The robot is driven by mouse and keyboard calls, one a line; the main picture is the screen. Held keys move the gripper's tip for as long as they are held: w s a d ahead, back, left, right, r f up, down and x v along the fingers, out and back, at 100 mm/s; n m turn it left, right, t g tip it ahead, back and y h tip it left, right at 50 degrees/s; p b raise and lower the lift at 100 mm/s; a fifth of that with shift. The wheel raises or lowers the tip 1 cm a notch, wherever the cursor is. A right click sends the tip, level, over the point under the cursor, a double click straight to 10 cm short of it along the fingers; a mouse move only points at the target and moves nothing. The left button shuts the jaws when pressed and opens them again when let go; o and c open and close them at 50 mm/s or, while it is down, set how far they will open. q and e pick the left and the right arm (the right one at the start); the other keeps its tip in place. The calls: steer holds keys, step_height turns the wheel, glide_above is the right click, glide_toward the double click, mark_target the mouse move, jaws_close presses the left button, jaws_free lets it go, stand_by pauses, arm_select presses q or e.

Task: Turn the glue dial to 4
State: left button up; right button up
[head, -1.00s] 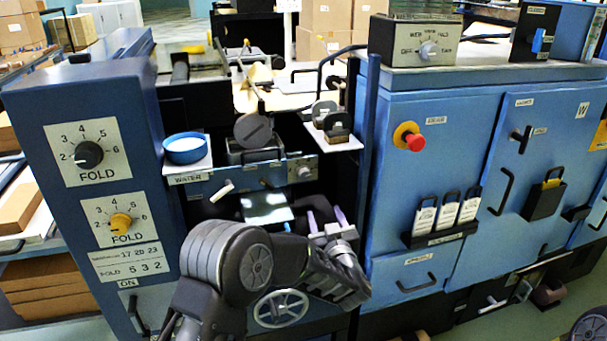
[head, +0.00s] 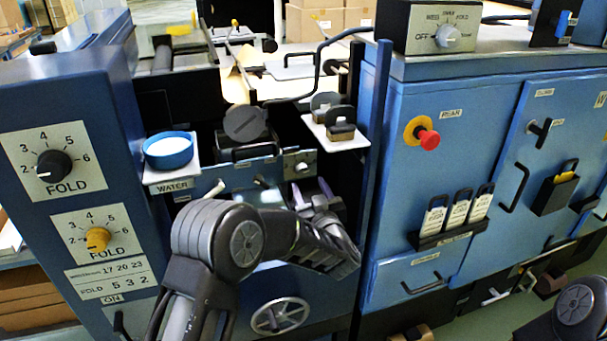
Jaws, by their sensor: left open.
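No dial that I can read as glue shows. A small grey knob (head: 301,167) sits on a metal plate in the machine's recess, its marks too small to read. My left gripper (head: 317,192) is just below this knob, apart from it as far as I can tell, open, with its fingers pointing into the recess. Two dials on the left cabinet are both labelled FOLD: a black dial (head: 54,166) pointing near 2 and a yellow dial (head: 97,239) also pointing near 2. My right gripper is out of view.
A blue water bowl (head: 168,151) stands on a small shelf left of the recess. A shelf with black-handled stamps (head: 340,125) juts out at its right. A red button (head: 428,140) is on the right cabinet. A handwheel (head: 280,316) is below my left arm.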

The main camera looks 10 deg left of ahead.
mark_target(303, 173)
arm_select(q)
steer(key=x, duration=0.7)
steer(key=shift+c, duration=0.3)
steer(key=shift+r, duration=0.1)
jaws_close()
